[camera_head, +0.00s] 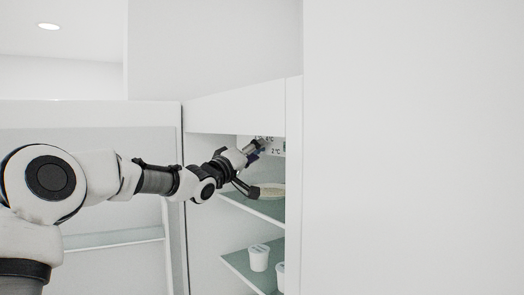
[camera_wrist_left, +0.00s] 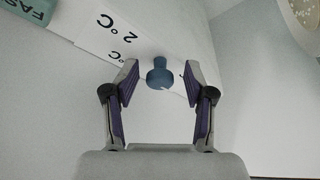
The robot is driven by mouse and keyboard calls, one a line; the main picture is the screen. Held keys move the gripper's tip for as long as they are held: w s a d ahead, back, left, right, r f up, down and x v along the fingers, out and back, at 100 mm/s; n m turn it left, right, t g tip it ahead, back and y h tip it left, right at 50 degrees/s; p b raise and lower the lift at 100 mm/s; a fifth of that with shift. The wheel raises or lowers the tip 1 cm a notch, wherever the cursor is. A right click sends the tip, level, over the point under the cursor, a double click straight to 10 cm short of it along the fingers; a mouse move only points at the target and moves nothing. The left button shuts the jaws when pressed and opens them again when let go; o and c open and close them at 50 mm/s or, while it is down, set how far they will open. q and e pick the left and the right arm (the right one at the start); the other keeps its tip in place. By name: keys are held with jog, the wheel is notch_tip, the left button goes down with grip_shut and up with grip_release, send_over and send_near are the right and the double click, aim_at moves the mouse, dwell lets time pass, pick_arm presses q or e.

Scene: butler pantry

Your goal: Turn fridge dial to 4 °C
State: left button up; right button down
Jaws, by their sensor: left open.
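The fridge dial (camera_wrist_left: 160,78) is a small blue knob with a narrower tab, in the upper middle of the left wrist view. It sits at a white label strip (camera_wrist_left: 98,38) that reads "2 °C", with another "°C" mark partly hidden. Which mark the dial points at, I cannot tell. My left gripper (camera_wrist_left: 161,82) is open, with one finger on each side of the dial and visible gaps to it. In the head view my left gripper (camera_head: 258,168) reaches into the open fridge beside the label panel (camera_head: 278,148). My right gripper is not in view.
A plate (camera_head: 270,190) lies on the upper fridge shelf, close below the left gripper. White tubs (camera_head: 259,258) stand on the lower shelf (camera_head: 240,265). The fridge door (camera_head: 90,130) stands open at left. A plain white panel (camera_head: 410,150) fills the right.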

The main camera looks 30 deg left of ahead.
pick_arm(q)
jog(key=shift+s+a+r, duration=0.1)
jog(key=shift+s+a, duration=0.1)
jog(key=shift+s, duration=0.2)
jog(key=shift+s+a, duration=0.2)
jog(key=shift+s, duration=0.05)
jog(key=c, duration=0.5)
grip_shut()
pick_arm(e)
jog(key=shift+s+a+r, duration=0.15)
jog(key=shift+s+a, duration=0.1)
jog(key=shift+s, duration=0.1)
